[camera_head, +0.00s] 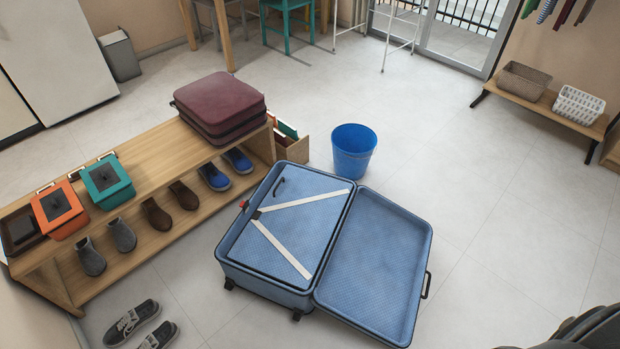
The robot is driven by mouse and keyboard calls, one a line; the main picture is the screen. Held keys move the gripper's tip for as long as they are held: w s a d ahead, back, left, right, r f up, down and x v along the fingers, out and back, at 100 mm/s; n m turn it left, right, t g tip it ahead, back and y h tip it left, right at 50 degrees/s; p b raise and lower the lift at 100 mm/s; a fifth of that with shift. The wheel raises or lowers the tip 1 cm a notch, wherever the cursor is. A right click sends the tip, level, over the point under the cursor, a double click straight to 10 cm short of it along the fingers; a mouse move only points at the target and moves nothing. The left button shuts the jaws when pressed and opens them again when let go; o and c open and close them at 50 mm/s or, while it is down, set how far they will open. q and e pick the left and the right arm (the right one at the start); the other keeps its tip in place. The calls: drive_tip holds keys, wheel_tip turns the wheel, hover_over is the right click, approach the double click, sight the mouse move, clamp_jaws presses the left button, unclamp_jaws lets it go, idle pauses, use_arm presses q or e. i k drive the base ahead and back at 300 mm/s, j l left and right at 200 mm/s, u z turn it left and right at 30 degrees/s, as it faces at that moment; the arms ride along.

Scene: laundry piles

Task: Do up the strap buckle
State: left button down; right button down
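A blue suitcase (232,252) lies open on the floor, its lid (375,262) folded flat to the right. The upper strap (305,201) and the lower strap (282,247) converge near the left rim. A small dark buckle piece (256,214) is at that meeting point. It is too small to tell whether its halves are joined. A small red piece (243,204) is on the rim beside it. Neither of my grippers is visible.
A wooden shoe bench (150,152) with a maroon suitcase (219,103) and lidded boxes stands left. A blue bin (353,150) stands behind the open suitcase. Loose shoes (132,318) lie lower left. Dark rounded shapes fill the bottom right corner. Floor to the right is clear.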

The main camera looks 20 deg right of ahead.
sight(245, 204)
drive_tip(key=i+j+z, duration=0.6)
drive_tip(key=z, duration=0.25)
drive_tip(key=i+j+z, duration=0.15)
drive_tip(key=j+z, duration=0.25)
drive_tip(key=j, duration=0.15)
